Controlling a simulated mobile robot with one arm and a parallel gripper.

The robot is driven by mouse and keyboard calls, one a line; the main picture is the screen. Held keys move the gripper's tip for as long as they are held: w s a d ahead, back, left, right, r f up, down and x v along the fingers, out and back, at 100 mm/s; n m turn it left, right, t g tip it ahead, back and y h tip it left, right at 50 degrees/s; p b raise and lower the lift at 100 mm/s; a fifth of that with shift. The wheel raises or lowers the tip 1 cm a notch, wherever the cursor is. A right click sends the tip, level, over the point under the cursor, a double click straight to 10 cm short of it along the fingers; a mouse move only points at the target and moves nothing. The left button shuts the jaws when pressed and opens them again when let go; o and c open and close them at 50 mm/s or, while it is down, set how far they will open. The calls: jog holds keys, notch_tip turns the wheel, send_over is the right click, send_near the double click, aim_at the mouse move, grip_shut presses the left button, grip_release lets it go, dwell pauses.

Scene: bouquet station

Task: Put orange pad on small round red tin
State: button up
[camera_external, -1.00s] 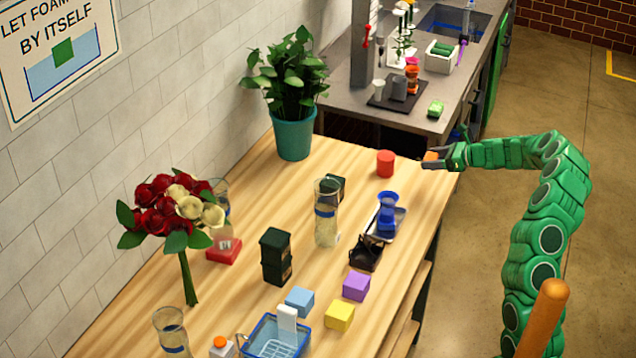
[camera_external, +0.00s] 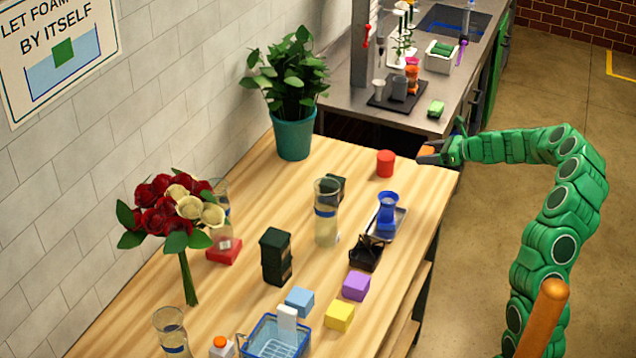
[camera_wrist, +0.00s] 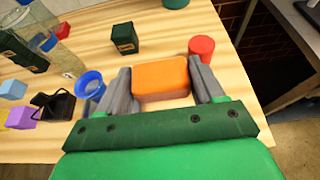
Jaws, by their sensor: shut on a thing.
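The orange pad (camera_wrist: 161,78) is a small block held between the two grey fingers of my gripper (camera_wrist: 165,88) in the wrist view. In the external view my gripper (camera_external: 432,154) is at the table's right edge, shut on the orange pad (camera_external: 427,150), which is partly hidden by the fingers. The small round red tin (camera_external: 386,163) stands upright on the table, a little to the left of my gripper and apart from it. In the wrist view the red tin (camera_wrist: 201,47) shows just beyond the pad, to its right.
A blue vase (camera_external: 387,212) on a tray and a black holder (camera_external: 366,253) stand nearer on the table. A glass cylinder (camera_external: 326,225) and a potted plant (camera_external: 292,137) are further left. The tabletop around the red tin is clear.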

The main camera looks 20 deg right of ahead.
jog(key=w+a+r, duration=0.3)
jog(key=a+r, duration=0.1)
jog(key=a, duration=0.1)
send_over(391, 155)
jog(key=f, duration=0.8)
jog(key=shift+s+f, duration=0.4)
jog(key=shift+w+f, duration=0.35)
jog(key=shift+f, duration=1.6)
jog(key=shift+f, duration=0.15)
jog(key=o, duration=1)
